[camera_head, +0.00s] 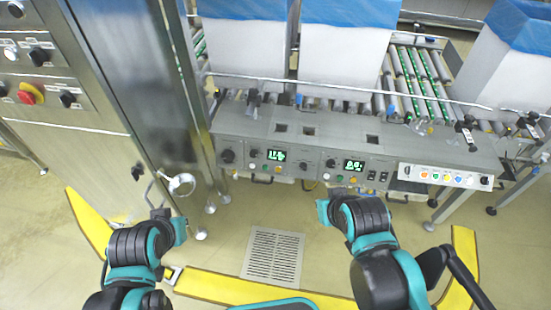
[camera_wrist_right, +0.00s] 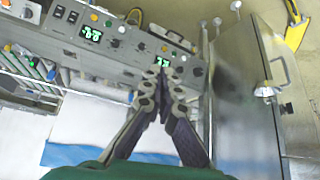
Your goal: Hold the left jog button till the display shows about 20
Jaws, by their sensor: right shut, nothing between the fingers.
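The grey control panel (camera_head: 310,152) has a left display (camera_head: 276,155) and a right display (camera_head: 354,165) with green digits too small to read surely. Small green and yellow buttons (camera_head: 277,170) sit under the left display; which one is the jog button I cannot tell. In the right wrist view the panel is upside down. There my right gripper (camera_wrist_right: 160,76) is shut and empty, its fingertips overlapping the lower edge of one display (camera_wrist_right: 163,62); contact cannot be judged. My left gripper (camera_head: 160,213) is low at the left, away from the panel, its fingers unclear.
A steel cabinet (camera_head: 125,80) with a handle (camera_head: 181,185) stands at the left. Lined boxes (camera_head: 345,55) and rollers (camera_head: 415,75) are behind the panel. A row of coloured buttons (camera_head: 445,176) is at the right. A floor grate (camera_head: 273,256) lies in front.

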